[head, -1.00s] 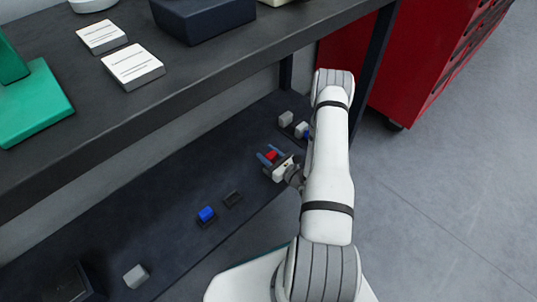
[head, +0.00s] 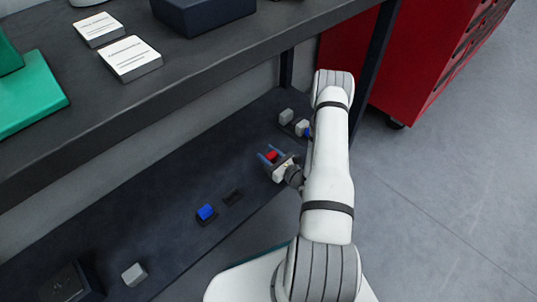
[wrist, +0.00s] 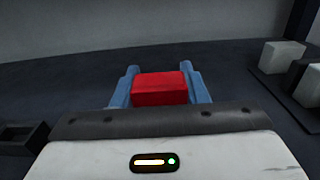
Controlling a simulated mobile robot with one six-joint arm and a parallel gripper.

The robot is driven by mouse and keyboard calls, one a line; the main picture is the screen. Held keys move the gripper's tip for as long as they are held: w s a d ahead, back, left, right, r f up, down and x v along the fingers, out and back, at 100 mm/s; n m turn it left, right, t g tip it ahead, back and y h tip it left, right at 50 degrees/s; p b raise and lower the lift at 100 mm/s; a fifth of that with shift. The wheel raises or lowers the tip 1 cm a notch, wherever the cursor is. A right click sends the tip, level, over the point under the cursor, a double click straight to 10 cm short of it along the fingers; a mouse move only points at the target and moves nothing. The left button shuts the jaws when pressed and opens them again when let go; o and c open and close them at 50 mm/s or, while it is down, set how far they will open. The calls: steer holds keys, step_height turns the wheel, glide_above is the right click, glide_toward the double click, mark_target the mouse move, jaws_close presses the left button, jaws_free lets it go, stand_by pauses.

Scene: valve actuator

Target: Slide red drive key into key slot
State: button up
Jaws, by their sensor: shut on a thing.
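The red drive key (head: 272,155) is a small red block, also plain in the wrist view (wrist: 160,88). My gripper (head: 268,151) is shut on it, with one blue finger on each side. It is over the dark lower shelf, and I cannot tell how high the key is above the surface. A small dark holder with an empty opening (head: 232,197) lies to the lower left of my gripper in the head view. It partly shows at the left edge of the wrist view (wrist: 24,135). I cannot tell whether this is the key slot.
A blue block (head: 206,211) sits in another dark holder. Grey blocks (head: 286,116) stand on a dark strip to the right of my gripper. A grey block (head: 134,274) and dark box (head: 68,287) are at lower left. The upper shelf (head: 180,80) overhangs behind.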

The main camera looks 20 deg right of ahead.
steer(key=shift+f+b, duration=0.65)
steer(key=shift+f, duration=0.25)
steer(key=o, duration=1.2)
steer(key=shift+s, duration=0.1)
